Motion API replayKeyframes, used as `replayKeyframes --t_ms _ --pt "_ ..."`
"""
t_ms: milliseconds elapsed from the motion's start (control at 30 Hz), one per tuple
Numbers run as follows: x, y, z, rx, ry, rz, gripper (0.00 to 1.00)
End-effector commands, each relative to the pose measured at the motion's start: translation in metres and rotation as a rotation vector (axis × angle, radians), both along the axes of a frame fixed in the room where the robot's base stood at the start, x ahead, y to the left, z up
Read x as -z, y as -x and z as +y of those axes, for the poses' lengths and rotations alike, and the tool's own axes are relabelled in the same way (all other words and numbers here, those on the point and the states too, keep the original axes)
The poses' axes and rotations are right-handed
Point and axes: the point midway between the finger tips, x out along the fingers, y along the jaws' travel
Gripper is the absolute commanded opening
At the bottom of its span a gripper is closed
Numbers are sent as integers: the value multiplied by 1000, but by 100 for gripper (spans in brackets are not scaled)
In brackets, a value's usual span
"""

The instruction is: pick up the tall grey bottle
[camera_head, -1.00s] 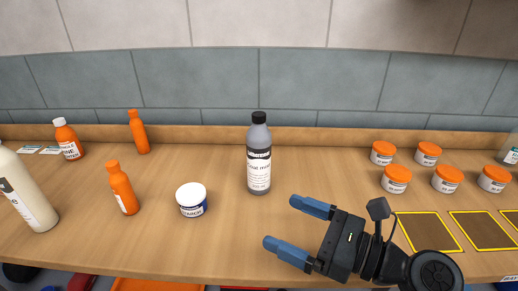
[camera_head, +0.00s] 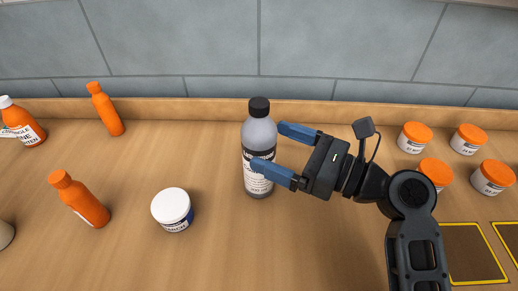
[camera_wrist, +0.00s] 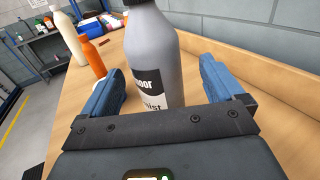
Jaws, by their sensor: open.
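The tall grey bottle (camera_head: 260,135) has a black cap and a black-and-white label, and stands upright on the wooden counter. In the wrist view the bottle (camera_wrist: 152,50) rises between and just ahead of the two blue fingers, with its cap cut off at the top edge. My gripper (camera_head: 270,150) is open, reaching in from the right. In the head view one finger overlaps the front of the bottle and the other lies at its right rear side. I cannot tell whether either finger touches it.
A white-lidded jar (camera_head: 173,208) stands left of the bottle. Orange bottles (camera_head: 80,200) stand further left. Several orange-lidded jars (camera_head: 415,137) stand at the right, beside yellow-edged dark squares (camera_head: 472,254). A tiled wall (camera_head: 200,45) closes the back. The counter in front of the bottle is clear.

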Motion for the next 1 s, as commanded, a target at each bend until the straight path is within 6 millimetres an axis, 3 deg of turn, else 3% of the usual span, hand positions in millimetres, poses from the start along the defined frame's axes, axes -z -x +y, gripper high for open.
replayKeyframes --t_ms 400,733,1000 --pt "0 -20 48 -1 1 0 95" --pt "1 -23 53 1 0 -1 95" --pt "1 -23 53 1 0 -1 69"
